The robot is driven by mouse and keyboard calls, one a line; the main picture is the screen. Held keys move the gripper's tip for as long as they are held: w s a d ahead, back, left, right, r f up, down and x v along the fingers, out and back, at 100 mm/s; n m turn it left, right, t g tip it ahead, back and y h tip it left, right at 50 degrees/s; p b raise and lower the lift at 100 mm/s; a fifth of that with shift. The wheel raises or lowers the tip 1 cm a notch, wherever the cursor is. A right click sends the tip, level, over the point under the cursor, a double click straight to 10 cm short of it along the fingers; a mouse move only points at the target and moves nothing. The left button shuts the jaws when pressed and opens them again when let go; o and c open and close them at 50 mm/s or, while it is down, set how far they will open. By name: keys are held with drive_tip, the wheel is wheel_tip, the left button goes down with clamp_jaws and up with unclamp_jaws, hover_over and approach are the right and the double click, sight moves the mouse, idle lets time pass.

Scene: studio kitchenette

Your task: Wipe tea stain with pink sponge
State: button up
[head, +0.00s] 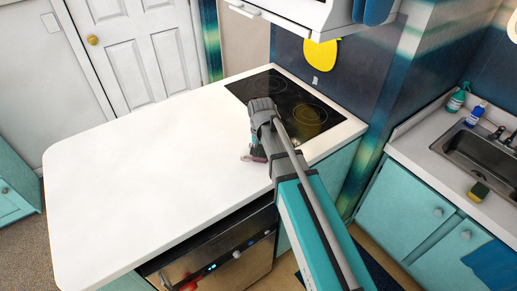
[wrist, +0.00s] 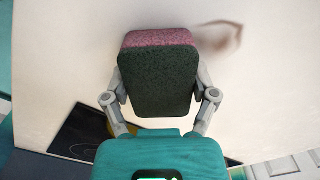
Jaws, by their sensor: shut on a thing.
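My gripper (wrist: 157,98) is shut on the pink sponge (wrist: 157,40), with a finger on either side of it. The sponge has a pink layer along its top edge in the wrist view and a dark green scouring face toward the camera. In the head view my gripper (head: 260,140) is low over the counter near the cooktop. The sponge (head: 258,154) shows only in part there, and the stain (head: 246,158) is a small brownish mark beside it.
The white counter (head: 140,150) is wide and clear to the left. A black cooktop (head: 285,103) lies just behind my gripper. An oven (head: 220,255) is below the front edge. At right, a sink (head: 475,150) has bottles and another sponge (head: 479,191) near it.

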sight(267, 162)
drive_tip(key=shift+s+d, duration=0.1)
drive_tip(key=shift+s, duration=0.1)
idle(0.3)
drive_tip(key=shift+s+d+f, duration=0.1)
drive_tip(key=shift+s+d, duration=0.4)
drive_tip(key=shift+s, duration=0.25)
drive_tip(key=shift+s+d+f, duration=0.1)
drive_tip(key=shift+s+d, duration=0.4)
drive_tip(key=shift+s, duration=0.2)
drive_tip(key=shift+r, duration=0.2)
wheel_tip(267, 162, up, 6)
drive_tip(key=p, duration=0.5)
drive_tip(key=shift+f+p, duration=0.1)
drive_tip(key=shift+p, duration=0.3)
wheel_tip(267, 162, up, 3)
drive_tip(key=p, duration=0.3)
drive_tip(key=shift+a, duration=0.2)
idle(0.5)
